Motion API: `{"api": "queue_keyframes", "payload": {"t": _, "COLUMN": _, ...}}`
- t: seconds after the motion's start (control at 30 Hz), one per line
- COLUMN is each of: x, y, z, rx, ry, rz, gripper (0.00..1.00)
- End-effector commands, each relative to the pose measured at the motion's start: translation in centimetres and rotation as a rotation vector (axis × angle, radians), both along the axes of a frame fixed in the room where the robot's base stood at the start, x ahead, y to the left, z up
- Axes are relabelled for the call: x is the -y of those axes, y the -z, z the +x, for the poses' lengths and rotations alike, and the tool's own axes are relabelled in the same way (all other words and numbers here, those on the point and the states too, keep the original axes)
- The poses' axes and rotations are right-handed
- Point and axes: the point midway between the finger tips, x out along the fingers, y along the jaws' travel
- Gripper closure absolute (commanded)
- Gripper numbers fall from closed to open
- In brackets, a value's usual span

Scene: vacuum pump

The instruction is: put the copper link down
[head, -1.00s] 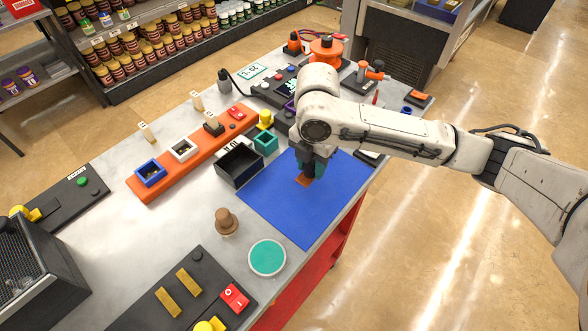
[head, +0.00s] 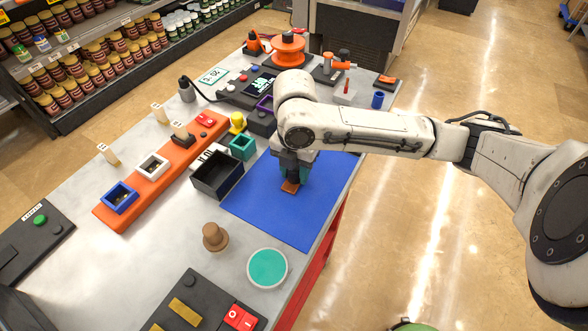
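The copper link (head: 290,187) is a small orange-brown flat piece at the tips of my gripper (head: 291,181), over the blue mat (head: 268,219). My gripper points down, and its fingers appear closed around the link's upper part. The link's lower end shows below the fingertips. I cannot tell whether the link touches the mat or hangs just above it. The fingers hide the rest of the link.
Left of the mat stand an open black box (head: 217,176) and a teal box (head: 242,147). A brown knob (head: 215,237) and a round teal pad (head: 267,267) stand in front. The mat's front part is clear. An orange rack (head: 160,172) lies further left.

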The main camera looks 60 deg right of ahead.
Motion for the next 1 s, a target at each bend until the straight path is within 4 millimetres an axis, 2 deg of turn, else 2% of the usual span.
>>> {"api": "queue_keyframes", "payload": {"t": 0.03, "x": 0.0, "y": 0.0, "z": 0.0, "rx": 0.0, "ry": 0.0, "rz": 0.0, "gripper": 0.57}}
{"api": "queue_keyframes", "payload": {"t": 0.27, "x": 0.0, "y": 0.0, "z": 0.0, "rx": 0.0, "ry": 0.0, "rz": 0.0, "gripper": 0.35}}
{"api": "queue_keyframes", "payload": {"t": 0.63, "x": 0.0, "y": -0.7, "z": 0.1, "rx": 0.001, "ry": 0.0, "rz": 0.0, "gripper": 0.35}}
{"api": "queue_keyframes", "payload": {"t": 0.77, "x": 0.0, "y": -2.6, "z": 0.1, "rx": 0.003, "ry": -0.002, "rz": -0.001, "gripper": 0.35}}
{"api": "queue_keyframes", "payload": {"t": 1.0, "x": 0.0, "y": -7.7, "z": 0.1, "rx": 0.003, "ry": -0.003, "rz": -0.002, "gripper": 0.35}}
